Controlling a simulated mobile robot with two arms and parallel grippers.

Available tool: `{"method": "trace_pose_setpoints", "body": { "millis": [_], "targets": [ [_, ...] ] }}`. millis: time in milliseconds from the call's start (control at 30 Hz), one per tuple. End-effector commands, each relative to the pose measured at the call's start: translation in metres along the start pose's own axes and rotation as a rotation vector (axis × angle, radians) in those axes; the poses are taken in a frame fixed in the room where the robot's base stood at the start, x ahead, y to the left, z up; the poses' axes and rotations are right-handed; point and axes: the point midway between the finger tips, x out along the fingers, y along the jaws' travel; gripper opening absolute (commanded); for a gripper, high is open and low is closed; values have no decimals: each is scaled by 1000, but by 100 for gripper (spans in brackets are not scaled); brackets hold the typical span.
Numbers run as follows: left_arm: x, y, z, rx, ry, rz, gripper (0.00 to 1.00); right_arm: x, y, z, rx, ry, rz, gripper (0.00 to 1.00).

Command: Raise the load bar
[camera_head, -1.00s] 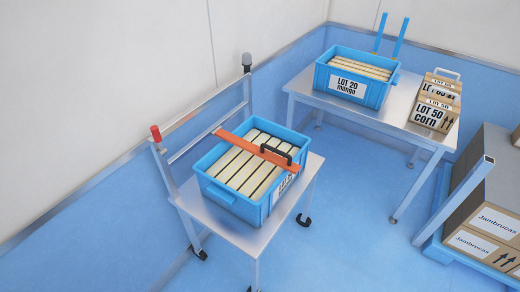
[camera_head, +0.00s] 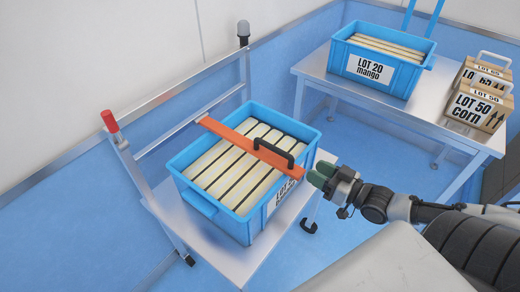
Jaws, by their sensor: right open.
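The orange load bar (camera_head: 235,139) lies across the top of a blue crate (camera_head: 239,226) on the trolley. A black handle (camera_head: 275,152) stands up from the bar near its right end. The crate holds several long pale packs (camera_head: 222,173) under the bar. My right gripper (camera_head: 316,177) is open and empty, just right of the bar's right end and beside the crate's right wall. I cannot tell whether its fingertips touch the bar. My left gripper is not in view.
The trolley (camera_head: 200,241) has a rail with a red-capped post (camera_head: 111,122) and a grey-capped post (camera_head: 243,31). Behind right, a table (camera_head: 340,87) bears a blue LOT 20 mango crate (camera_head: 404,77) and LOT 50 corn boxes (camera_head: 480,103). Blue floor lies between.

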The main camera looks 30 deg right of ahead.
Motion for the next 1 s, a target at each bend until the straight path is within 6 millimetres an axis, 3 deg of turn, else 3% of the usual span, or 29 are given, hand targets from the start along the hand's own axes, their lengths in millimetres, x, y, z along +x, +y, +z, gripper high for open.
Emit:
{"method": "trace_pose_setpoints", "body": {
  "millis": [267,700,1000],
  "targets": [
    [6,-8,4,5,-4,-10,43,24,-4,-5,9,16,-12,44],
    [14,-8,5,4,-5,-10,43,90,-4,-6,7,13,-11,44],
    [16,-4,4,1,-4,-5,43,109,-5,-5,7,8,-11,44]
  ]
}}
